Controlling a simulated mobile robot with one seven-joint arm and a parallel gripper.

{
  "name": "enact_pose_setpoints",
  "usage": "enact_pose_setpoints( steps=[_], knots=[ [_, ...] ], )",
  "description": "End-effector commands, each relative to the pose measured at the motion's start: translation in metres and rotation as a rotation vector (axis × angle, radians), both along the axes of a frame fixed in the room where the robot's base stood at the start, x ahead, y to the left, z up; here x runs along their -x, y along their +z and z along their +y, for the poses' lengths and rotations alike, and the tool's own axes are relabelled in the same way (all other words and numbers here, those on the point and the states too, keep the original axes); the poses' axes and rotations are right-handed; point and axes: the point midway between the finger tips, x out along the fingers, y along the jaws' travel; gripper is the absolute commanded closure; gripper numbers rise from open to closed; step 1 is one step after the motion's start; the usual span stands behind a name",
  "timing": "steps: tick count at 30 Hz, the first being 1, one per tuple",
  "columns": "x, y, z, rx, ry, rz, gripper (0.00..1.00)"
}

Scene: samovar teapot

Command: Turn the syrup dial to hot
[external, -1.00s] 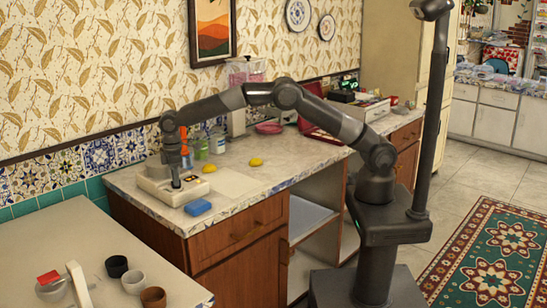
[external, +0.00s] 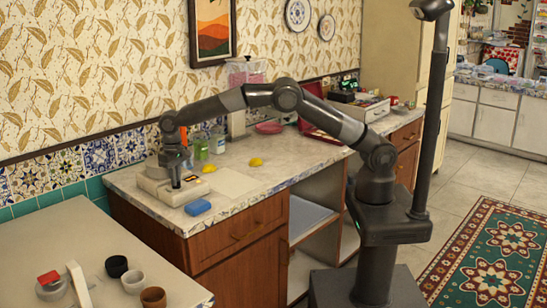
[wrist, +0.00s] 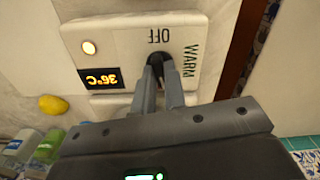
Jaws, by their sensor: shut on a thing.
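The white syrup warmer (external: 157,190) sits on the counter below the tiled wall. In the wrist view its white panel (wrist: 125,45) shows the words OFF and WARM. It has a lit orange lamp and a dark display reading 36°C; these appear upside down or turned. My gripper (wrist: 158,64) points down at the panel and is shut on the dark dial (wrist: 153,57). Most of the dial is hidden behind the fingers, so its pointer setting cannot be read. In the external view my gripper (external: 175,184) covers the dial.
A blue sponge (external: 198,207) lies at the counter's front edge near the warmer. Several cups (external: 133,281) are on the near table. The counter middle is fairly clear.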

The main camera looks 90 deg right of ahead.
Motion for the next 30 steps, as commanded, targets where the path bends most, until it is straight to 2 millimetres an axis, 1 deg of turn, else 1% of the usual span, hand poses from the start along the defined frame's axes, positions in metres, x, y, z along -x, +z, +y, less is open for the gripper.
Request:
enact_pose_setpoints(
  steps=[6,12,27,28,30],
  knots=[
    [-0.0007,0.0012,0.0007,0.0,-0.114,-0.004,1.0],
    [-0.0007,0.0013,0.0006,0.0,-0.17,-0.004,1.0],
    [-0.0008,0.0014,0.0005,-0.001,-0.189,-0.004,1.0],
    [-0.0008,0.0014,0.0005,-0.001,-0.189,-0.004,0.88],
    [-0.0008,0.0013,0.0005,0.0,-0.188,-0.004,0.83]
  ],
)
